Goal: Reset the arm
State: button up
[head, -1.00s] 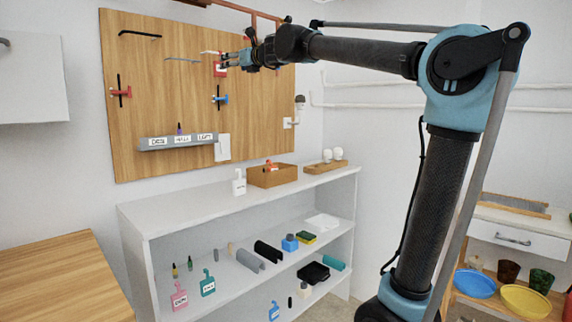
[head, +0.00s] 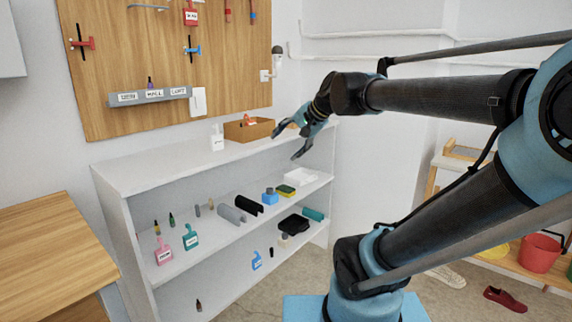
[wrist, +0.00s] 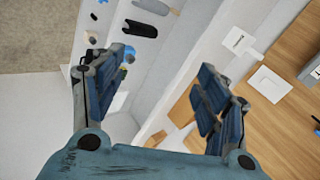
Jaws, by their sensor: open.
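My gripper (head: 291,143) is open and empty in the head view. It hangs in front of the right end of the white shelf unit (head: 150,172), close to its top edge. In the wrist view my gripper (wrist: 155,90) shows its two blue-padded fingers spread wide apart with nothing between them. My arm reaches in from the right, folded lower over my base.
A wooden box (head: 243,131) and a white tagged bottle (head: 217,138) stand on the shelf top. A pegboard (head: 120,60) with hooks and a grey labelled ledge (head: 150,97) is behind. A wooden table (head: 50,245) is at left. A red bucket (head: 540,254) is at right.

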jog(key=s+d+f+n+g+h, duration=0.2)
jog(key=s+d+f+h, duration=0.1)
jog(key=s+d+f, duration=0.5)
jog(key=s+d+f+n+g+h, duration=0.1)
jog(key=s+d+f+n+h, duration=0.2)
jog(key=s+d+f, duration=0.6)
notch_tip(320, 180, down, 6)
jog(key=shift+d+f+n+g+h, duration=0.1)
jog(key=shift+d+n+g+h, duration=0.25)
jog(key=shift+d, duration=0.25)
jog(key=shift+w+f, duration=0.2)
jog(key=shift+w, duration=0.15)
